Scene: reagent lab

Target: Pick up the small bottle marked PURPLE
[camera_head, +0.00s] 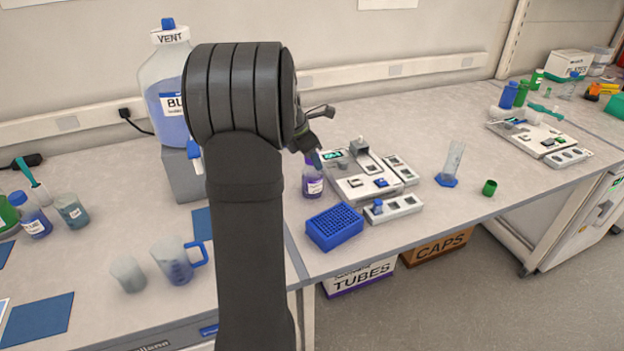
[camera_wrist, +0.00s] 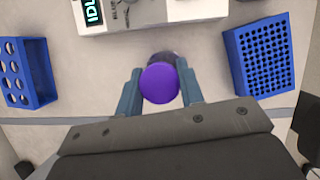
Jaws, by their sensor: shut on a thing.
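The small bottle (camera_head: 313,185) with a purple label stands upright on the bench in the head view, left of the white instrument. In the wrist view its round purple cap (camera_wrist: 160,83) sits between my two fingers. My gripper (camera_wrist: 160,92) is shut on the bottle, with one finger on each side. In the head view my gripper (camera_head: 313,160) is at the top of the bottle, partly hidden by my own arm. The label's text is too small to read.
A white instrument (camera_head: 345,192) stands just beyond the bottle. A blue tube rack (camera_head: 335,228) is close by; it also shows in the wrist view (camera_wrist: 260,55). Another blue rack (camera_wrist: 27,72) is at the wrist view's left. A large VENT bottle (camera_head: 163,85) stands behind my arm.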

